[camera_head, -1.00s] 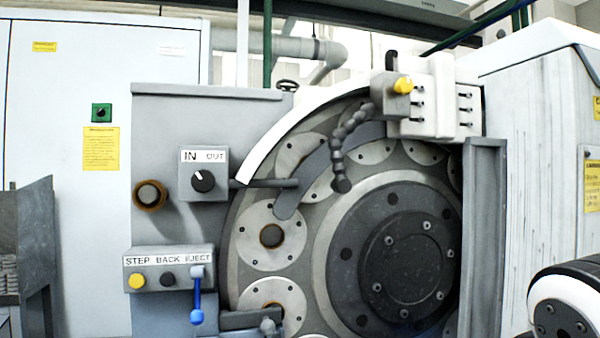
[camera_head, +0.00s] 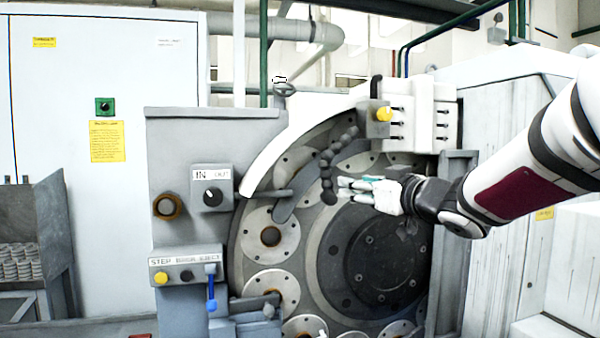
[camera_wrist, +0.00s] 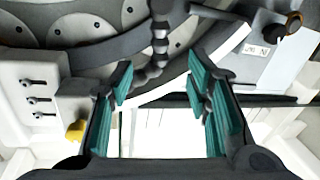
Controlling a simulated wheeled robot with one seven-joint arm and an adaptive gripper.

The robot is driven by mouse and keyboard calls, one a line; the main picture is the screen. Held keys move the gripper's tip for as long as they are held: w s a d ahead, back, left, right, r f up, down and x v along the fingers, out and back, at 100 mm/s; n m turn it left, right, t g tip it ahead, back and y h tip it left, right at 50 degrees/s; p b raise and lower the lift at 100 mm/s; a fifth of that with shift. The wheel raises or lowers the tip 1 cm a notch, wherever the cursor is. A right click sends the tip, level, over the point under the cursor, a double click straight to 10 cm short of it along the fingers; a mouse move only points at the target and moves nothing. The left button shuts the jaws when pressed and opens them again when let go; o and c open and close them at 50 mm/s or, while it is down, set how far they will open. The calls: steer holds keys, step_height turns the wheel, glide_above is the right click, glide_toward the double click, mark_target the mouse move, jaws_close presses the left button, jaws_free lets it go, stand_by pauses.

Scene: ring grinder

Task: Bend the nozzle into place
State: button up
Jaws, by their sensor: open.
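The nozzle (camera_head: 327,172) is a dark, beaded, flexible hose. It curves down from the block with the yellow knob (camera_head: 383,114) and ends in front of the grinder's round face. My gripper (camera_head: 342,190) is open, with its fingers pointing left toward the nozzle's lower end. In the wrist view the nozzle (camera_wrist: 158,50) hangs between and beyond the open teal-padded fingers (camera_wrist: 165,95). Its beads run down to the left, close to the left fingertip. I cannot tell whether they touch. Nothing is visibly held.
The large grinding disc (camera_head: 390,250) lies behind my gripper. A control box marked IN OUT (camera_head: 212,188) and a panel with a blue-handled lever (camera_head: 211,290) stand at the left. The white bolted block (camera_head: 420,115) is above my gripper. A grey upright (camera_head: 455,180) stands at the right.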

mark_target(329, 178)
steer(key=b+x, duration=0.1)
steer(key=x, duration=1.2)
steer(key=shift+w+a+b, duration=0.1)
steer(key=shift+w+b, duration=0.2)
jaws_close()
